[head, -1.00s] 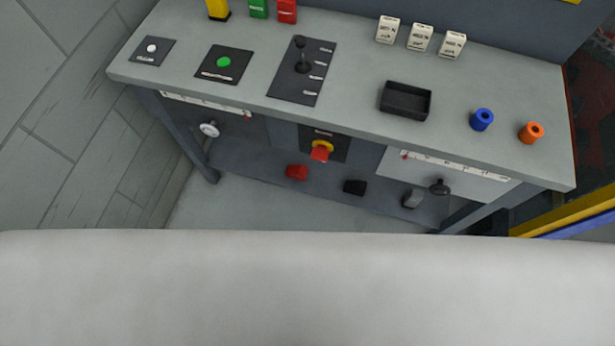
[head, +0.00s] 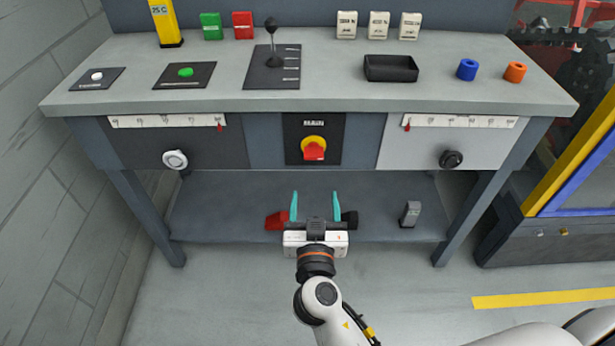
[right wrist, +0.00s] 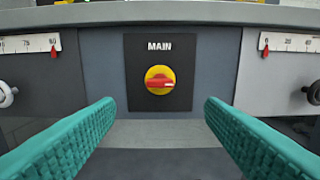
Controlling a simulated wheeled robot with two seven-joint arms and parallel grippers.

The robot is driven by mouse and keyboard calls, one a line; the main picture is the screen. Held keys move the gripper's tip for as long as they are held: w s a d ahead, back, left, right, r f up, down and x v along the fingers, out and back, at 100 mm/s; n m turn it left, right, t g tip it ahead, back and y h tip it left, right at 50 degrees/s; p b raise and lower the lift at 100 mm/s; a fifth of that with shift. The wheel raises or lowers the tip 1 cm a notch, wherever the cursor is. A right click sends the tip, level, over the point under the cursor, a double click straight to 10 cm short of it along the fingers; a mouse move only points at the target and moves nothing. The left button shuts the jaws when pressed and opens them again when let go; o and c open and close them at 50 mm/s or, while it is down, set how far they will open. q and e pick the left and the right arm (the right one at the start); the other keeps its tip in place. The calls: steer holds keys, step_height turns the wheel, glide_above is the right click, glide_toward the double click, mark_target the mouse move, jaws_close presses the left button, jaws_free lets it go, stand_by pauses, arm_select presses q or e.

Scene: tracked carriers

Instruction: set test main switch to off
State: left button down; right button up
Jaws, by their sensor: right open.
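The main switch is a red handle on a yellow round base (head: 314,148), set in a black panel on the bench front. It also shows in the right wrist view (right wrist: 159,80), under the word MAIN, with its red handle lying about horizontal. My right gripper (head: 316,200) is open and empty, below and in front of the switch in the head view. In the right wrist view its teal fingers (right wrist: 160,125) stand to either side, with the switch centred between and beyond them, apart from both. My left gripper is not in view.
A white knob (head: 175,159) and a black knob (head: 451,160) flank the switch below scales. A lower shelf (head: 210,205) holds a red object (head: 276,220), a dark object and a grey one (head: 410,213). A lever (head: 272,45) stands on the bench top.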

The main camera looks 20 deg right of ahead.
mark_target(314, 159)
steer(key=p+x, duration=0.1)
steer(key=x, duration=1)
steer(key=shift+w+d, duration=0.1)
steer(key=shift+w, duration=0.05)
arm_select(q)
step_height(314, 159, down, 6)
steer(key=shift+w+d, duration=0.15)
arm_select(e)
steer(key=c, duration=1)
steer(key=shift+f, duration=0.1)
